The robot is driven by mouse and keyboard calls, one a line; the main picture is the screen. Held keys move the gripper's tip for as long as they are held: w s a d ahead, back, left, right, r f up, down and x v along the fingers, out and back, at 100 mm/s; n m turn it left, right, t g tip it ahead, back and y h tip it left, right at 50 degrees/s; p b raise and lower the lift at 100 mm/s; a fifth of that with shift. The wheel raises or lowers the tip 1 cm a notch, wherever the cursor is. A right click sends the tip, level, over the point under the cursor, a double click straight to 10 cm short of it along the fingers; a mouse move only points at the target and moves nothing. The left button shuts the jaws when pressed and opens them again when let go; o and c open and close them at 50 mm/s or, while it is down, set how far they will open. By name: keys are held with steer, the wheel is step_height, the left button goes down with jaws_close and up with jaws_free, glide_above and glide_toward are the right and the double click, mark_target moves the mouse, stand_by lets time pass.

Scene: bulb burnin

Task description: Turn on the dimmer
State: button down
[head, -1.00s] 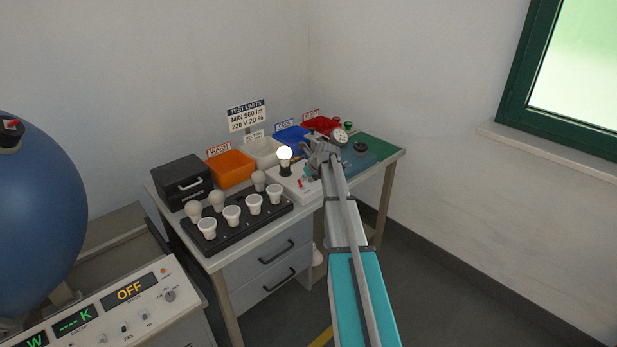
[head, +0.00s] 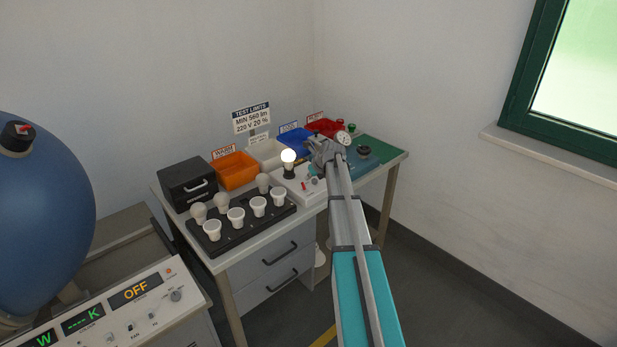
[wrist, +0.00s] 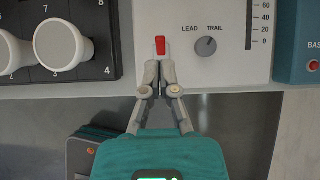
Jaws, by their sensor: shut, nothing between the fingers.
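The dimmer is a white panel (wrist: 212,70) in the wrist view, with a red switch (wrist: 160,45), a LEAD/TRAIL knob (wrist: 206,46) and a vertical scale at its right. In the head view it is the white box (head: 293,185) at the bench's front edge. A lit bulb (head: 288,156) stands in a dark socket there. My gripper (wrist: 158,68) is shut and empty, its fingertips just below the red switch; I cannot tell whether they touch it. In the head view my arm partly hides the gripper and the box.
A black tray (head: 248,232) of several bulbs lies left of the dimmer. Behind are orange (head: 235,170), white, blue and red bins. A blue device (head: 368,160) with a gauge stands to the right. A control panel (head: 128,310) reading OFF is at lower left.

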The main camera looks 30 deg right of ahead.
step_height(320, 180, up, 8)
steer(key=s+p, duration=0.1)
steer(key=p, duration=0.6)
steer(key=shift+s+d+f, duration=0.25)
steer(key=shift+s, duration=0.15)
steer(key=s+a+f+n+g, duration=0.1)
steer(key=s+a+n+g, duration=0.1)
steer(key=s+a+n, duration=0.7)
steer(key=s+a+f+n+g, duration=0.2)
steer(key=s+a+n, duration=0.3)
steer(key=a+n, duration=0.5)
steer(key=s+a+n+g+h, duration=0.1)
steer(key=s+a+n+g, duration=0.2)
steer(key=s+a+n, duration=1)
steer(key=s+n, duration=0.1)
steer(key=s, duration=0.3)
steer(key=shift+a+f+h, duration=0.15)
steer(key=shift+f+h, duration=0.2)
steer(key=shift+h, duration=0.05)
